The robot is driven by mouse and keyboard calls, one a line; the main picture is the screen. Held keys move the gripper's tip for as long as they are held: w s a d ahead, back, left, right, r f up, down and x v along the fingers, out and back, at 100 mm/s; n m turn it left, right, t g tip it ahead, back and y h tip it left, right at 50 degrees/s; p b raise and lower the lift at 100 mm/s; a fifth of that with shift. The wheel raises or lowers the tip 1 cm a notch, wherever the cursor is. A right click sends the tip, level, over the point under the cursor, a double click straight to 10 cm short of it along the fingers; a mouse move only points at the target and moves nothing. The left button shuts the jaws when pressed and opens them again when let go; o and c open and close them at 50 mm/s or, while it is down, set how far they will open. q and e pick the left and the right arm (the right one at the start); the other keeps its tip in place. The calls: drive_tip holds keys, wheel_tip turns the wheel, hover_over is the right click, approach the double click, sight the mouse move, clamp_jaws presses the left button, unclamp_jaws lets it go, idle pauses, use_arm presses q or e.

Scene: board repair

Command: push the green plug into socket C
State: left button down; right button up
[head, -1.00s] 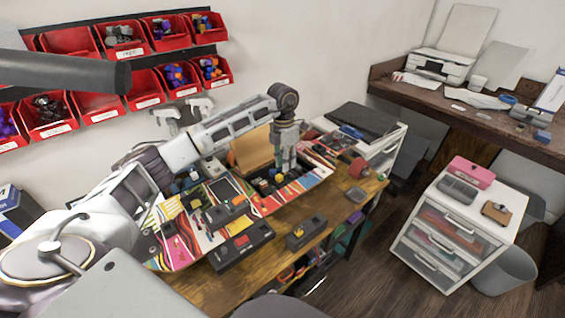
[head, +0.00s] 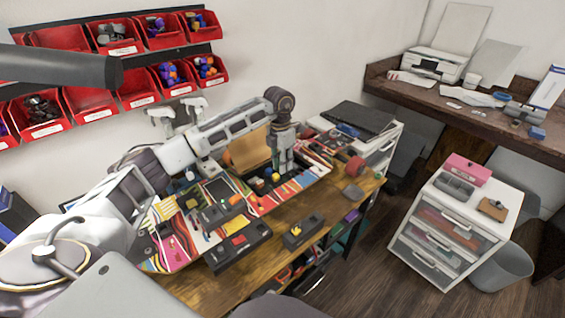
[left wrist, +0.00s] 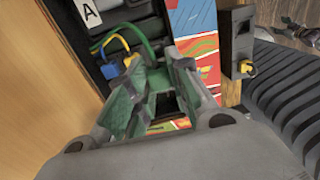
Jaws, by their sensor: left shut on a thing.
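My left gripper (head: 285,168) is over the far part of the colourful work mat, pointing down. In the left wrist view its fingers (left wrist: 160,88) are closed around a green piece, the green plug (left wrist: 157,80), which is mostly hidden between them. A green cable (left wrist: 140,47) curves above the fingertips. A dark box (left wrist: 115,25) with a label "A" stands beside them, with yellow and blue cables at it. I cannot make out socket C or its letter. My right gripper is not in view.
A tan upright panel (left wrist: 40,85) stands close on the left of the gripper. A dark block with a yellow part (left wrist: 240,50) is on the right. Black boxes (head: 238,250) lie at the table's front. Red bins (head: 120,50) hang on the wall.

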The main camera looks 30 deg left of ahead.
use_arm(q)
drive_tip(key=shift+f+b, duration=1.05)
drive_tip(key=shift+f, duration=1.35)
drive_tip(key=shift+f+b, duration=0.4)
drive_tip(key=shift+f, duration=0.2)
idle(1.4)
drive_tip(key=shift+f+b, duration=0.35)
drive_tip(key=shift+f, duration=0.8)
idle(2.5)
